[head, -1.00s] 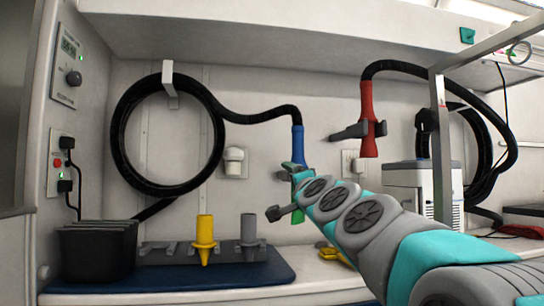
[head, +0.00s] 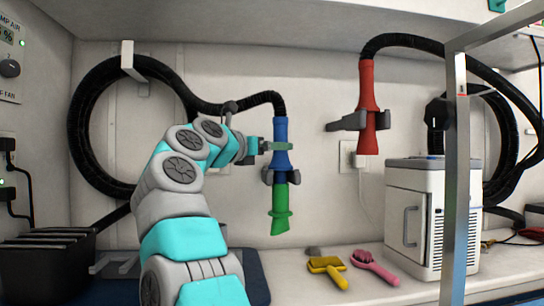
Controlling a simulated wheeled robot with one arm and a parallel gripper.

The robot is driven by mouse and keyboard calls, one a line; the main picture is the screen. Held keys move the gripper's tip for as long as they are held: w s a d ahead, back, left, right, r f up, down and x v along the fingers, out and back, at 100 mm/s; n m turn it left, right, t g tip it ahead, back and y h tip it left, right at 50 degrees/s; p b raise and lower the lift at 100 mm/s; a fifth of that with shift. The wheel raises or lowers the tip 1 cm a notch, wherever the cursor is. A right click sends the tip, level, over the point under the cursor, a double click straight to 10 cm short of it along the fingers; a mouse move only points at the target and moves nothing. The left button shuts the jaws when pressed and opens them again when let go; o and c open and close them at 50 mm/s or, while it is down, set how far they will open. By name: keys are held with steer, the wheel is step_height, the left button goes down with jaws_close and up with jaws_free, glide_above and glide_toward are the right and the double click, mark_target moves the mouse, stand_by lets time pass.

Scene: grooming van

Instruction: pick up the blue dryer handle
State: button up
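The blue dryer handle (head: 281,131) hangs upright at the end of a black hose, in front of the wall in the head view. A green nozzle (head: 281,210) is joined to its lower end. A dark grey clip (head: 267,177) sits at its lower part. My gripper (head: 279,146) reaches in from the left at the handle's mid-height. One finger crosses the front of the handle; the other finger is hidden. I cannot tell whether the fingers press on the handle.
A red dryer handle (head: 368,105) hangs in a grey holder to the right. A white box unit (head: 407,205) and a metal post (head: 456,180) stand at the right. A yellow brush (head: 328,268) and a pink brush (head: 376,267) lie on the counter. A coiled black hose (head: 82,130) hangs at the left.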

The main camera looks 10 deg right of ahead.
steer(key=p+x, duration=0.3)
steer(key=x, duration=0.5)
steer(key=shift+w+a+p, duration=0.1)
steer(key=shift+a+p, duration=0.1)
steer(key=shift+p, duration=0.1)
jaws_close()
stand_by(0.4)
